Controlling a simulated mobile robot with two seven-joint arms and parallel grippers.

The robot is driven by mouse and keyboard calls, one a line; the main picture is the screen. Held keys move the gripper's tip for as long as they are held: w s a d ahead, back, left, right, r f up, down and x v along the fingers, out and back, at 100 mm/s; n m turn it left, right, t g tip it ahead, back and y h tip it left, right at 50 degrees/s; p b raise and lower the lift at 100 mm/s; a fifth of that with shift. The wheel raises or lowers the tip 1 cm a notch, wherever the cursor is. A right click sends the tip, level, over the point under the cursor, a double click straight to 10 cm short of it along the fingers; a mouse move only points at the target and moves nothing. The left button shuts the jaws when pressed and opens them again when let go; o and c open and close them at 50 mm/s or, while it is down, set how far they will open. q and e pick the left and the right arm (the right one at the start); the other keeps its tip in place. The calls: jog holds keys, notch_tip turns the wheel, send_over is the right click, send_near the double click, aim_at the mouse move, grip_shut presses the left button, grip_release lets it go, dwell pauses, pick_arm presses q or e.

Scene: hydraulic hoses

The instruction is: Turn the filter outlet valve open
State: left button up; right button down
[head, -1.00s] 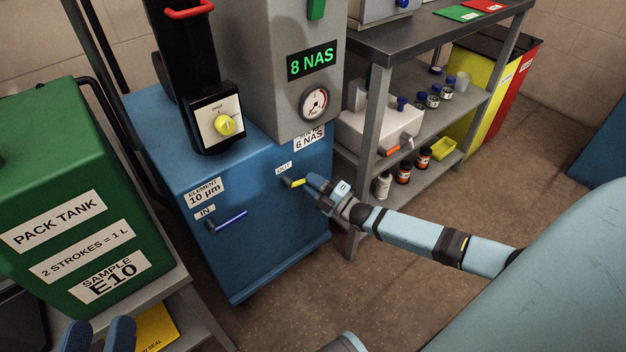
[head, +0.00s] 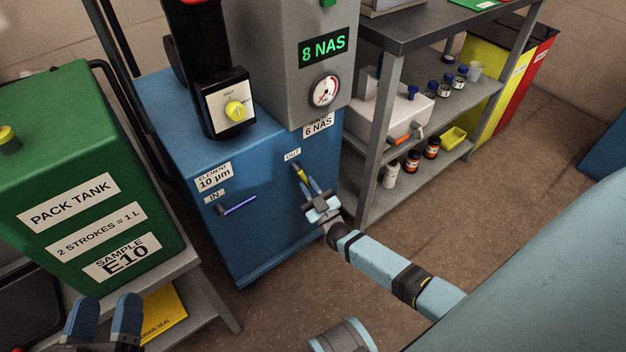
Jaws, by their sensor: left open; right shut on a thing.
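The filter outlet valve, labelled OUT, has a yellow lever (head: 300,173) on the front of the blue filter cabinet (head: 262,225). The lever slants down and to the right from its pivot. My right gripper (head: 308,186) is shut on the lever's lower end, with its fingers on either side of it. The blue IN valve lever (head: 239,206) sits lower left on the same face, slanting slightly up to the right. My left gripper (head: 106,318) is open and empty at the bottom left, near the green pack tank.
The green pack tank (head: 90,165) stands on a grey stand to the left. A yellow card (head: 163,314) lies on the stand's shelf. A grey shelf unit (head: 420,45) with bottles is right of the cabinet. The floor in front of the shelf is clear.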

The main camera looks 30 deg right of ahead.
pick_arm(q)
jog(key=shift+r+t+p, duration=0.4)
jog(key=shift+r+p, duration=0.3)
jog(key=shift+r, duration=0.55)
pick_arm(e)
jog(key=shift+s+a+f+m+g+h, duration=0.15)
jog(key=shift+a+m+h, duration=0.2)
jog(key=shift+m+h, duration=0.45)
jog(key=shift+w+a+r+m+g+h, duration=0.1)
jog(key=shift+a+m+h, duration=0.3)
jog(key=shift+m, duration=0.75)
jog(key=shift+s+a+f+m+g+h, duration=0.15)
jog(key=shift+a+m+h, duration=0.15)
jog(key=shift+m+h, duration=0.5)
jog(key=shift+w+m, duration=0.1)
jog(key=shift+m, duration=0.15)
jog(key=c, duration=1.1)
grip_release()
jog(key=shift+r, duration=0.1)
pick_arm(q)
jog(key=shift+s, duration=0.1)
